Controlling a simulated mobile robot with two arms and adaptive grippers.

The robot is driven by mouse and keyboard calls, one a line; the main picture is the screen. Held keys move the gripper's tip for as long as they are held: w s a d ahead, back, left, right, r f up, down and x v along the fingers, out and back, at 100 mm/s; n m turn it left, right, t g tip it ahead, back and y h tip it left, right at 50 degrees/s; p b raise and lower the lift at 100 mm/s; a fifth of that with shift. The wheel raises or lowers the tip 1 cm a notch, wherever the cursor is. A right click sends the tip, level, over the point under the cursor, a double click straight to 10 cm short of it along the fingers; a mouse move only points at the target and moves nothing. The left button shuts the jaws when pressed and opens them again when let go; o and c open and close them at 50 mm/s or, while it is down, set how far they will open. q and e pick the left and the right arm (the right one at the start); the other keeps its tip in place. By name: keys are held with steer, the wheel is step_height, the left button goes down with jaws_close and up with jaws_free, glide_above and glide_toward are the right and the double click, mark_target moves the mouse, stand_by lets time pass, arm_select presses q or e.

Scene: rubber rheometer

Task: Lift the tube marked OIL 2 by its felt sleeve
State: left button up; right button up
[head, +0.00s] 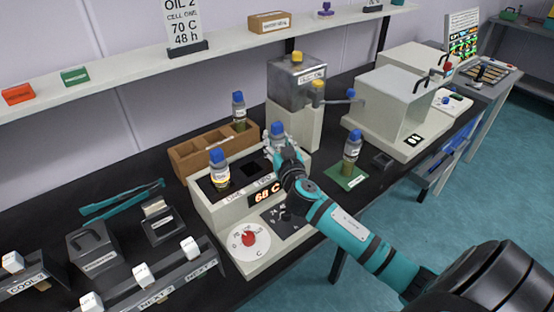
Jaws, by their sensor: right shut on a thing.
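My right gripper (283,149) is shut on a blue-capped tube (277,129) at the right-hand well of the heating block (216,211). The gripper covers most of this tube, so its marking and any felt sleeve are hidden. I cannot tell whether its bottom is in the well or above it. Another blue-capped tube (220,172) stands in the left-hand well. A third (239,110) stands in the wooden rack (192,157), and a fourth (351,150) stands on a green mat (345,178). No tube marking is readable. My left gripper is out of view.
The block's display (267,197) reads about 68 C, above a red knob (248,238). A shelf card (182,22) reads OIL 2, 70 C, 48 h. A grey metal container (296,82) stands close behind the gripper. Teal tongs (122,199) lie left on the black bench.

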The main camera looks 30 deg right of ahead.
jaws_close()
